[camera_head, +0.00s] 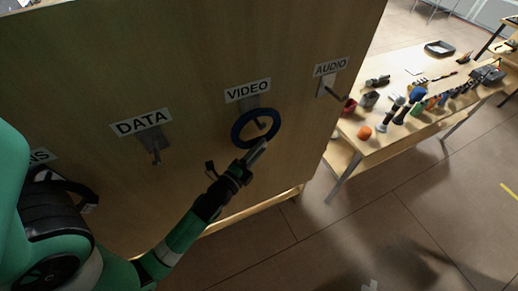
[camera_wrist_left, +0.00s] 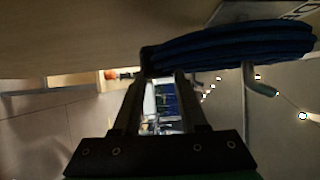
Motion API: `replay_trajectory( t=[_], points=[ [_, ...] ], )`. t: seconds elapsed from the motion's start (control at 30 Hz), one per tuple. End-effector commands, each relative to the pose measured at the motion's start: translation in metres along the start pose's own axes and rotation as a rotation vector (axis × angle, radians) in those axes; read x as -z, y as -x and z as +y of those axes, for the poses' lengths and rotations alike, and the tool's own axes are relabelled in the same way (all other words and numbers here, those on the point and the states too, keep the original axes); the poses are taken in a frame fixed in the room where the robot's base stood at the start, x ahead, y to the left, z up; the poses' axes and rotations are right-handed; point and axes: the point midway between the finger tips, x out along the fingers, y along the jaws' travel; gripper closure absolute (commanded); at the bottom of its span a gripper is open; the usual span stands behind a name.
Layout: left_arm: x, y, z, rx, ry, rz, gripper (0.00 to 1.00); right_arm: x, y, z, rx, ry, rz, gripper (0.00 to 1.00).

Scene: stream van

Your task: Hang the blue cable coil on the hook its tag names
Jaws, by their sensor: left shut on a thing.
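The blue cable coil (camera_head: 237,133) is a dark blue ring at the VIDEO hook (camera_head: 262,125), under the VIDEO label (camera_head: 247,91) on the wooden panel. The hook's peg shows inside the ring; whether the coil rests on it I cannot tell. My left gripper (camera_head: 259,149) is shut on the coil at its lower edge. In the left wrist view the coil (camera_wrist_left: 230,48) is edge-on beyond the fingertips (camera_wrist_left: 163,82), and a curved hook end (camera_wrist_left: 262,82) shows past it. I cannot read any tag on the coil. My right gripper is out of view.
The DATA hook (camera_head: 156,152) is left of the coil and the AUDIO hook (camera_head: 331,91) right; both look empty. A label ending in NS (camera_head: 42,156) is partly hidden by my arm. A table (camera_head: 385,143) with tools and an orange ball (camera_head: 364,132) stands beyond the panel.

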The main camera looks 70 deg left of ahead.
Motion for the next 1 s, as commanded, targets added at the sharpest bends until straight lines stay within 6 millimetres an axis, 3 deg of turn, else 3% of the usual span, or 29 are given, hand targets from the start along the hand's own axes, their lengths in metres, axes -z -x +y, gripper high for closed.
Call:
replay_trajectory(
  t=[0.17, 0.2, 0.37, 0.73, 1.0],
  points=[
    [0.000, 0.000, -0.002, 0.003, -0.001, 0.000, 1.00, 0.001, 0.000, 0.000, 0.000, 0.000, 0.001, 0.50],
    [0.000, 0.000, -0.002, 0.003, -0.001, 0.000, 0.53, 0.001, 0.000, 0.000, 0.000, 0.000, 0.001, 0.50],
    [0.000, 0.000, -0.002, 0.003, -0.001, 0.000, 0.24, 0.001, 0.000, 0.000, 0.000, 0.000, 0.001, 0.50],
    [0.000, 0.009, 0.002, -0.003, -0.001, 0.000, 0.23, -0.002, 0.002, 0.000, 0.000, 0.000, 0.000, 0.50],
    [0.000, 0.068, 0.007, -0.002, -0.002, 0.002, 0.23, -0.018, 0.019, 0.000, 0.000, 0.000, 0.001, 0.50]
  ],
)
